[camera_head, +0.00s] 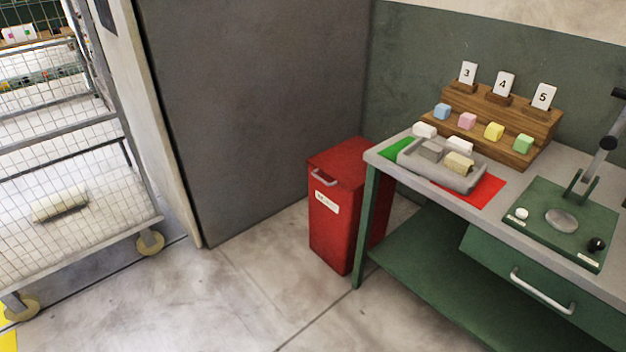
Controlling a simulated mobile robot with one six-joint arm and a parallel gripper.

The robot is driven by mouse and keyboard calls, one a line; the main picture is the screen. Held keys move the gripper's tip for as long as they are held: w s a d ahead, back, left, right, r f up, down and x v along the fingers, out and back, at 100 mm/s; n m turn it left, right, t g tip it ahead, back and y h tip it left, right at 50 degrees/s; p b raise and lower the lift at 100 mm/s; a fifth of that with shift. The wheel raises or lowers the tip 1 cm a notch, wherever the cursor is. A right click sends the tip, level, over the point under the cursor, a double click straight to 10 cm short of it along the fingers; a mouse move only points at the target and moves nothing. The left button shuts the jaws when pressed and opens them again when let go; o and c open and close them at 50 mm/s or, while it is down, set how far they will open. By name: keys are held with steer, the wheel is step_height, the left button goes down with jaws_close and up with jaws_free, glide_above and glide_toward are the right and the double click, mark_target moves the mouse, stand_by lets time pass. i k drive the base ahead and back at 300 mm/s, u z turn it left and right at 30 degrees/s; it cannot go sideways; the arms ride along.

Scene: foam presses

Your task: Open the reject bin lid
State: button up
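The reject bin (336,228) is a tall red box standing on the floor, left of the green workbench and in front of the grey wall panel. Its red lid (345,158) looks shut. A light grey handle (323,178) sits at the front edge of the lid. A white label (327,203) is on the bin's front, its text too small to read. The bench leg partly covers the bin's right side. My gripper is not in view.
The green workbench (430,272) stands close to the bin's right, bearing a grey tray (420,168), a wooden stepped rack (500,128) and a press (557,222). A wire mesh cart (100,228) stands at the left. The floor before the bin is clear.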

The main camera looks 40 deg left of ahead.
mark_target(343, 163)
steer(key=z, duration=0.3)
steer(key=k, duration=0.15)
steer(key=u, duration=2.05)
steer(key=k, duration=0.8)
steer(key=z, duration=0.2)
steer(key=i, duration=0.8)
steer(key=z, duration=0.05)
